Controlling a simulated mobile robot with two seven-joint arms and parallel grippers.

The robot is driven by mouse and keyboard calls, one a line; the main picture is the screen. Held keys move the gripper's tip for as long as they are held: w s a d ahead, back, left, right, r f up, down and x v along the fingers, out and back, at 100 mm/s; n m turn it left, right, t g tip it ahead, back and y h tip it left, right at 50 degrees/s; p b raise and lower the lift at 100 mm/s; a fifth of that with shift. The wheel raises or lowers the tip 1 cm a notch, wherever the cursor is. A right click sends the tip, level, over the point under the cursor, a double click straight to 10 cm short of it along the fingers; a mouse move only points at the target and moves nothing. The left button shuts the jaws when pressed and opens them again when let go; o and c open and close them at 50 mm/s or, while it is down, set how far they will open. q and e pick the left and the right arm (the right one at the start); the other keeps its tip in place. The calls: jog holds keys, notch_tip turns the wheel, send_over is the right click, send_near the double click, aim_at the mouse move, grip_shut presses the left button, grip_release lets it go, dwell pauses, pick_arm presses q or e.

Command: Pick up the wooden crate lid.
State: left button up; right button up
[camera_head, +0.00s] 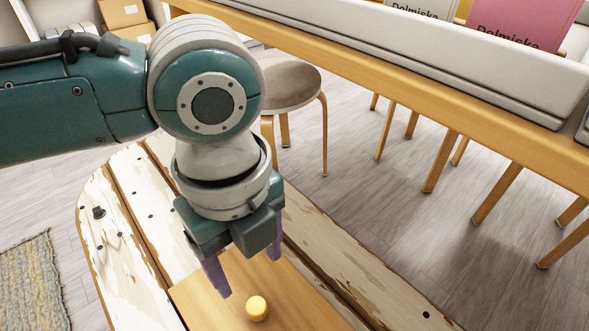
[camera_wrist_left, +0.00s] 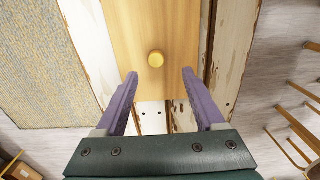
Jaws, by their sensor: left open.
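The wooden crate lid (camera_head: 209,296) is a flat, light-brown board with a round yellow knob (camera_head: 257,308). It lies on a worn, white-painted plank table (camera_head: 112,223) and runs off the bottom edge of the head view. My left gripper (camera_head: 247,270) points down over the far end of the lid, just beyond the knob, with its purple fingers apart and empty. In the left wrist view the lid (camera_wrist_left: 183,48) and the knob (camera_wrist_left: 156,59) show ahead of the open fingers (camera_wrist_left: 159,80), the knob between their lines. My right gripper is not in view.
A round stool (camera_head: 290,84) stands behind the table. A long wooden counter (camera_head: 340,59) with a white ledge and boxes crosses the upper right. A woven rug (camera_head: 32,283) lies on the floor at left. Cardboard boxes (camera_head: 122,12) sit at the upper left.

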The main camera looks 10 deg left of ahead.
pick_arm(q)
jog(key=b, duration=0.2)
send_over(255, 306)
notch_tip(255, 306, down, 4)
jog(key=shift+s+f, duration=0.15)
jog(key=shift+f+b, duration=0.4)
jog(key=shift+f, duration=0.2)
notch_tip(255, 306, down, 4)
jog(key=b, duration=0.3)
jog(key=shift+f, duration=0.25)
jog(key=shift+r, duration=0.1)
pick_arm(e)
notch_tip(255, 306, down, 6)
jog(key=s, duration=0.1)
pick_arm(q)
jog(key=shift+c, duration=0.5)
grip_shut()
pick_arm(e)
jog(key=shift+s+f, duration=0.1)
